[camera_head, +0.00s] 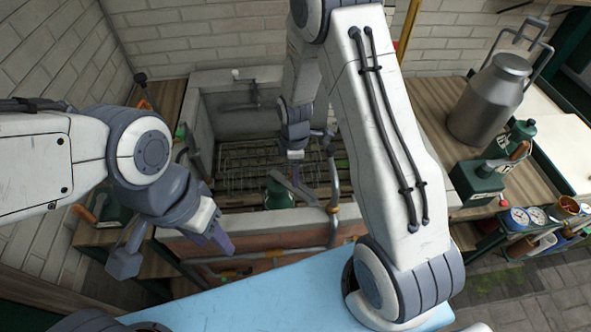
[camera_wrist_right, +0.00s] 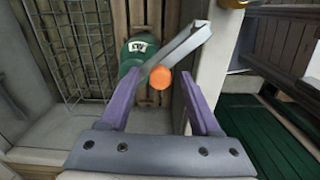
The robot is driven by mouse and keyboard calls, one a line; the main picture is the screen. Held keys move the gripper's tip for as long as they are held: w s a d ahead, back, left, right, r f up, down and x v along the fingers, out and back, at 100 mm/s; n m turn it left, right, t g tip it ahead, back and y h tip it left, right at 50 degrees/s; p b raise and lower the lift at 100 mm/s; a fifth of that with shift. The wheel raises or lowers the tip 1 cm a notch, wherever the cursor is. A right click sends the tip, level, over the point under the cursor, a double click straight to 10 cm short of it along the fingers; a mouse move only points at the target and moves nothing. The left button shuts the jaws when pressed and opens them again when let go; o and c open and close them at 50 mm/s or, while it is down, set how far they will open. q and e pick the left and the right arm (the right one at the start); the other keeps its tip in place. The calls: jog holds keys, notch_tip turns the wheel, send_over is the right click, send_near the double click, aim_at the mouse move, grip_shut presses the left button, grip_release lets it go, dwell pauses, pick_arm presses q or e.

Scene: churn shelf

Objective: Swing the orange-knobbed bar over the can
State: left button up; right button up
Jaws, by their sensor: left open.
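The metal bar (camera_wrist_right: 176,50) runs diagonally across the right wrist view, with its orange knob (camera_wrist_right: 160,78) at the near end. The knob sits between the purple fingers of my right gripper (camera_wrist_right: 163,100), which are open with gaps on both sides. A green can (camera_wrist_right: 137,50) with a white label stands behind the bar, partly covered by it and by a finger. In the head view the can (camera_head: 278,192) is in the trough, below my right gripper (camera_head: 296,158); the bar (camera_head: 296,186) passes beside it and the knob is hidden. My left gripper (camera_head: 218,238) hangs empty by the trough's front left corner.
The concrete trough (camera_head: 270,218) has a wire rack (camera_head: 240,160) inside and pipes along its front and right side. A big metal churn (camera_head: 490,100) and green containers (camera_head: 476,182) stand on the right bench. A pale blue surface (camera_head: 270,300) lies in front.

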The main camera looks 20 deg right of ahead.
notch_tip(320, 180, up, 10)
jog(key=b, duration=0.2)
jog(key=shift+r, duration=0.25)
dwell(0.5)
jog(key=s+a+r+m+b, duration=0.1)
jog(key=s+a+m, duration=0.1)
jog(key=s+a, duration=0.2)
jog(key=s+a+r+m+b, duration=0.1)
jog(key=s+a, duration=0.3)
jog(key=s, duration=0.7)
jog(key=s+a+r+m+y+b, duration=0.1)
jog(key=s+a+r+m+b, duration=0.1)
jog(key=s, duration=0.6)
jog(key=shift+a+r+m, duration=0.7)
jog(key=shift+a+m, duration=0.4)
jog(key=shift+s, duration=0.35)
jog(key=shift+c, duration=0.3)
